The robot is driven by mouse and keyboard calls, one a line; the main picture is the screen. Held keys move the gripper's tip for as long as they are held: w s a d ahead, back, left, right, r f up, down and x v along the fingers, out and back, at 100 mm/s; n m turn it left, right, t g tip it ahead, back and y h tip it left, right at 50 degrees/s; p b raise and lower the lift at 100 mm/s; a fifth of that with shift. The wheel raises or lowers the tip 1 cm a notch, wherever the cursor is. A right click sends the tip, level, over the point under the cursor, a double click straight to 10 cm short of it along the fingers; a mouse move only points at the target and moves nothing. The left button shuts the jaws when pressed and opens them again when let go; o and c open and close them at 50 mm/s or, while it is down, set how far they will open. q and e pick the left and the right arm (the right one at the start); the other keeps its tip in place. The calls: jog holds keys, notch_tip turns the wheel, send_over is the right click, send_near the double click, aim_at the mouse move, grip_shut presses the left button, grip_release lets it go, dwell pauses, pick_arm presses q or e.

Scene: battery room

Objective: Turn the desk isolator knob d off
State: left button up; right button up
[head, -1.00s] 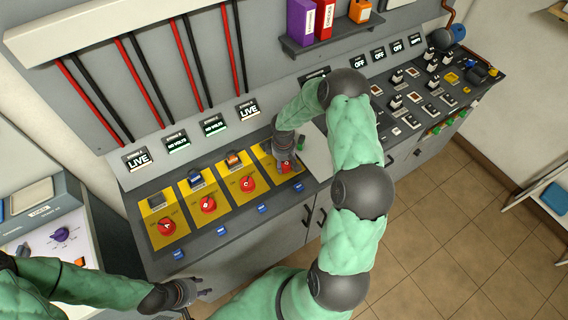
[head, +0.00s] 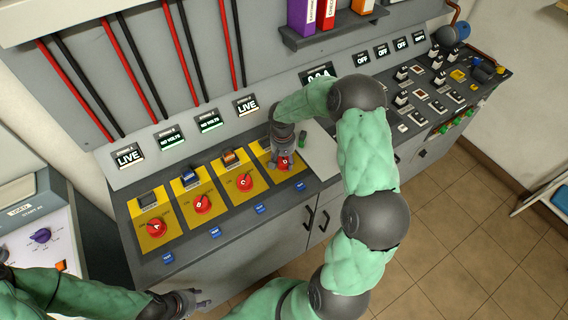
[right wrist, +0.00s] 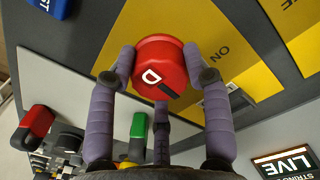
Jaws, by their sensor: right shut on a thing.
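The red knob D (head: 284,163) sits on the rightmost yellow plate of the desk. In the right wrist view the red knob D (right wrist: 160,65) shows its white letter and a dark pointer mark, with "ON" printed beside it on the yellow plate (right wrist: 208,45). My right gripper (head: 279,158) is shut on knob D, its purple fingers (right wrist: 158,75) around the knob's sides. A display reading "LIVE" (head: 246,105) is above this knob's plate. My left gripper (head: 190,299) is low in front of the desk, away from the knobs; its fingers are too small to judge.
Red knobs A (head: 156,229), B (head: 202,203) and C (head: 245,182) stand on yellow plates to the left. A green part (head: 303,139) is just right of knob D. Blue tags (head: 215,232) line the desk front. A shelf with binders (head: 335,25) is above.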

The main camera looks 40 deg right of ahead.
aim_at(283, 159)
jog(key=m+b, duration=0.1)
jog(key=m, duration=0.2)
jog(key=shift+w+f+m+b, duration=0.1)
jog(key=shift+m+b, duration=0.2)
jog(key=shift+b, duration=0.1)
jog(key=shift+m+b, duration=0.6)
jog(key=shift+m, duration=1.1)
jog(key=o, duration=1.1)
jog(key=shift+o, duration=0.2)
jog(key=shift+r, duration=0.2)
notch_tip(283, 159, up, 12)
jog(key=shift+w, duration=0.15)
jog(key=shift+f, duration=0.1)
